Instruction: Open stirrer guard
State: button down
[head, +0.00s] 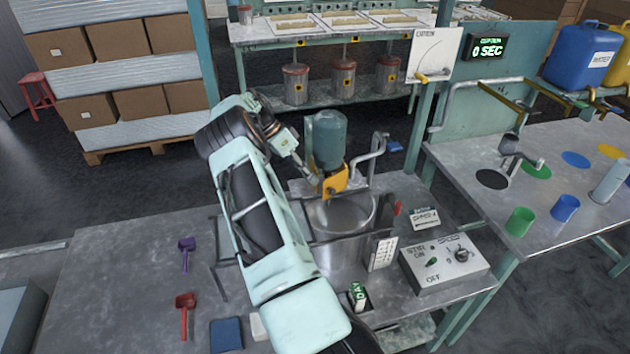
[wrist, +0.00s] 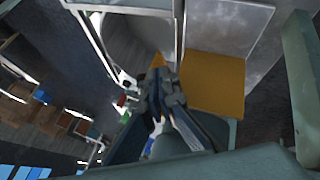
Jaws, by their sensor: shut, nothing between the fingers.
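The stirrer guard (head: 336,182) is an orange-yellow plate below the green stirrer motor (head: 327,140), above the open metal pot (head: 338,245). In the wrist view the guard (wrist: 215,85) is a flat yellow panel right of the fingers. My gripper (head: 317,181) is shut and empty at the guard's left side. The guard's far side and hinge are hidden.
A control box (head: 445,262) with a switch and knob sits right of the pot. A bent pipe (head: 377,155) rises behind it. A purple scoop (head: 187,250) and a red scoop (head: 186,312) lie on the left bench, which has clear room around them.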

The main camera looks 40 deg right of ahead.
aim_at(338, 187)
jog(key=shift+x, duration=1.15)
jog(key=shift+s+f, duration=0.1)
